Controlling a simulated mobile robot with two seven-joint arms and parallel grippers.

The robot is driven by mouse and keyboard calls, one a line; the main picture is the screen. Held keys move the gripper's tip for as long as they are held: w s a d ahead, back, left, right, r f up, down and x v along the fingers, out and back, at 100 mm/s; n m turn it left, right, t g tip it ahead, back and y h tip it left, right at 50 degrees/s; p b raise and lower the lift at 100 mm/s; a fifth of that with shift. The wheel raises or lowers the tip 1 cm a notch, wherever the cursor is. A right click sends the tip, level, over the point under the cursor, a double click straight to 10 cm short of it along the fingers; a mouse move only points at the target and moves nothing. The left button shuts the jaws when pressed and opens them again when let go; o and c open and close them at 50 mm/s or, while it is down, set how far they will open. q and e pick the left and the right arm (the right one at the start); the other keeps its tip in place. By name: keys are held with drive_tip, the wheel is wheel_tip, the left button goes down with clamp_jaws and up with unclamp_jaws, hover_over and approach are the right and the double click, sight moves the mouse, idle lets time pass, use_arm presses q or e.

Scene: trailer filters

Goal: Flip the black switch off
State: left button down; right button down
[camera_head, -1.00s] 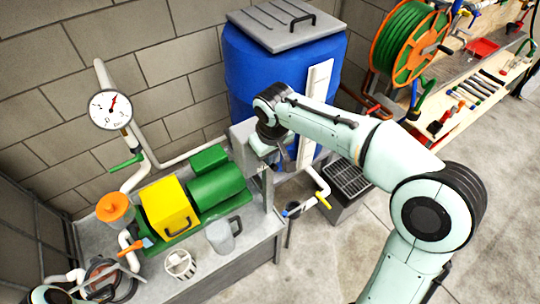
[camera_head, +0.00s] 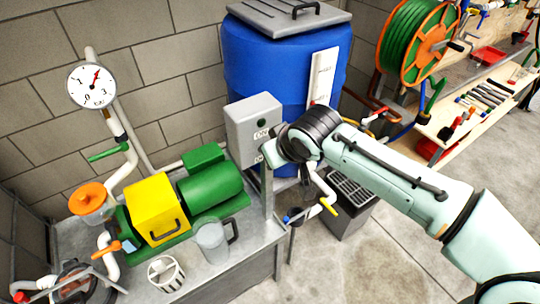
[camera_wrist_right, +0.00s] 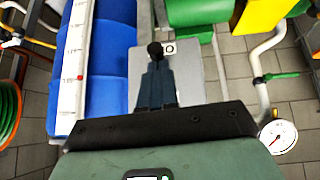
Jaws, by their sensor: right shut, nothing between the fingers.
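A grey switch box (camera_head: 250,120) stands on a post at the bench's edge, in front of the blue tank. It has a small dark round part (camera_head: 262,122) above an "ON" label. In the right wrist view the black switch (camera_wrist_right: 155,49) shows as a ball-shaped knob in front of the box's pale face (camera_wrist_right: 188,75). My right gripper (camera_wrist_right: 156,75) is shut and empty, its fingertips just at the knob; I cannot tell whether they touch it. My left gripper is not in view.
The blue tank (camera_head: 275,75) with a white gauge strip (camera_head: 321,76) stands close behind my right wrist. Pipes with a yellow handle (camera_head: 328,208) run below my arm. Open floor lies at front right.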

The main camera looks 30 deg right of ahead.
drive_tip(key=shift+s+f, duration=0.1)
drive_tip(key=shift+w+r+p, duration=0.2)
drive_tip(key=shift+p, duration=0.25)
drive_tip(key=shift+r+p, duration=0.65)
drive_tip(key=shift+r, duration=0.1)
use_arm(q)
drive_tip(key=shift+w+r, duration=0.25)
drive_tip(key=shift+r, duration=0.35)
